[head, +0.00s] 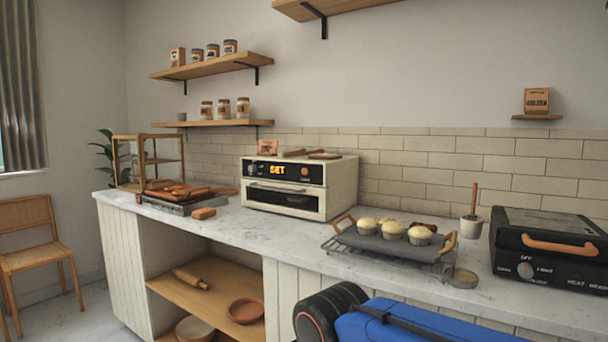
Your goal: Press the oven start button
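The oven (284,199) is a small cream countertop unit on the marble counter, left of centre in the head view. Its black control panel has a lit orange display (278,170) that seems to read "SET". The labels are too small to read. The oven door looks closed. My gripper is not in view; only blue and black parts of my arm show at the bottom, well apart from the oven.
A dark tray with three muffins (392,231) rests on a rack right of the oven. A black appliance (545,255) stands at the far right. Baked goods on a board (178,190) lie left. The counter (290,232) directly before the oven is clear.

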